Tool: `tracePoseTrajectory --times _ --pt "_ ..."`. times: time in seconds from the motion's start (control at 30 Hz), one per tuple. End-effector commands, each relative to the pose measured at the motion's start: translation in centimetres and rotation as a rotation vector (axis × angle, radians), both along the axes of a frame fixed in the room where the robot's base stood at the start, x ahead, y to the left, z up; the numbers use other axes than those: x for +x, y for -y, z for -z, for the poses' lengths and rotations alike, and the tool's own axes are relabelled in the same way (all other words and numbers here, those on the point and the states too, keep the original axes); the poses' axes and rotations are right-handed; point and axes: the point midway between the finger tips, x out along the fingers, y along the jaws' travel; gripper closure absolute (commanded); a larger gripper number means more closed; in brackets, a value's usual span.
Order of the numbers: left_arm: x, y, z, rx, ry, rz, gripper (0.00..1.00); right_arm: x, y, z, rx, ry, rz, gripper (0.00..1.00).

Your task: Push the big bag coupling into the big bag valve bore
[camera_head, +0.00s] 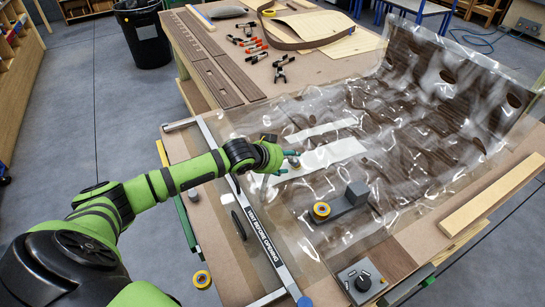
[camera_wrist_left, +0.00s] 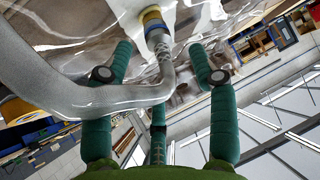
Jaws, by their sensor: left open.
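The clear big bag (camera_head: 400,170) lies wrinkled over the table. My left gripper (camera_head: 286,163) is low over its left part, by two pale strips. In the left wrist view its green fingers (camera_wrist_left: 160,50) are spread apart. Between them is a grey, see-through hose (camera_wrist_left: 110,98), which bends up to a fitting with a yellow-brass band (camera_wrist_left: 153,17), seemingly the big bag coupling. Neither finger visibly grips it. The fitting's far end meets the glossy bag area, and I cannot tell whether it sits in a bore. The valve bore is not distinguishable. My right gripper is not in view.
A lettered metal bar (camera_head: 262,235) runs along the bag's left edge. Several clamps (camera_head: 255,45) lie behind.

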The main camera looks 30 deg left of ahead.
Motion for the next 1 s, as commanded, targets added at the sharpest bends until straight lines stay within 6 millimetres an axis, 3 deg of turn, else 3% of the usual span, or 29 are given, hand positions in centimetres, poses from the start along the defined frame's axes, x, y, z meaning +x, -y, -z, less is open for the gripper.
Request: tracePoseTrajectory --times 0.4,0.6,1.0 --pt "-5.9 -1.2 -4.9 0.004 0.0 0.0 0.42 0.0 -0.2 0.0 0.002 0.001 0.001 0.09" --pt "-6.9 -1.3 -5.8 0.001 0.0 0.0 0.42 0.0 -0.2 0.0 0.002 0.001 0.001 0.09" --pt "-6.9 -1.3 -5.8 0.0 0.001 -0.001 0.42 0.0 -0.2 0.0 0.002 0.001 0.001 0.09"
